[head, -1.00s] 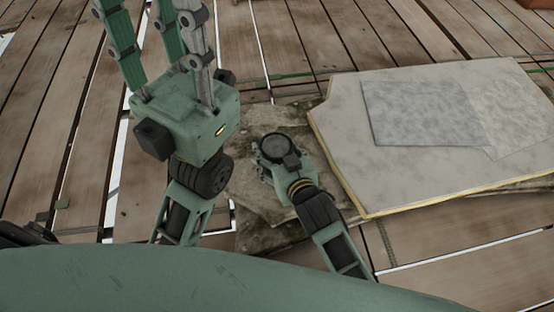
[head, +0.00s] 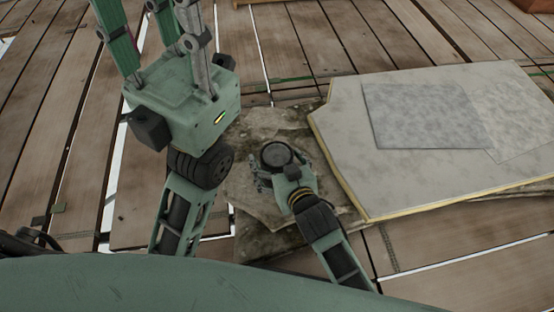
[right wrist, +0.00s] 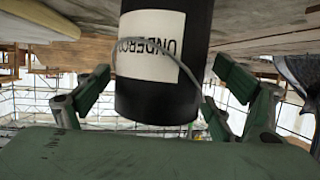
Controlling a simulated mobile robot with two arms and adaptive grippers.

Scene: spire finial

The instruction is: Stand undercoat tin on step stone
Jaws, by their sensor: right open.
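The undercoat tin (head: 277,155) is dark and round, seen from above in the head view on a rough grey-brown step stone (head: 250,200). In the right wrist view the black undercoat tin (right wrist: 155,95) shows its white label upside down, with a thin wire handle across it. My right gripper (head: 265,175) is open, with its fingers apart on either side of the tin and its palm at the near side. My left gripper (head: 180,95) is close to the camera at upper left; its fingertips are out of frame.
A large pale slab (head: 350,165) with a yellowish edge lies to the right of the tin, with thin grey sheets (head: 425,115) on it. The floor is wooden planks (head: 350,35) with gaps. The planks beyond the stone are mostly clear.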

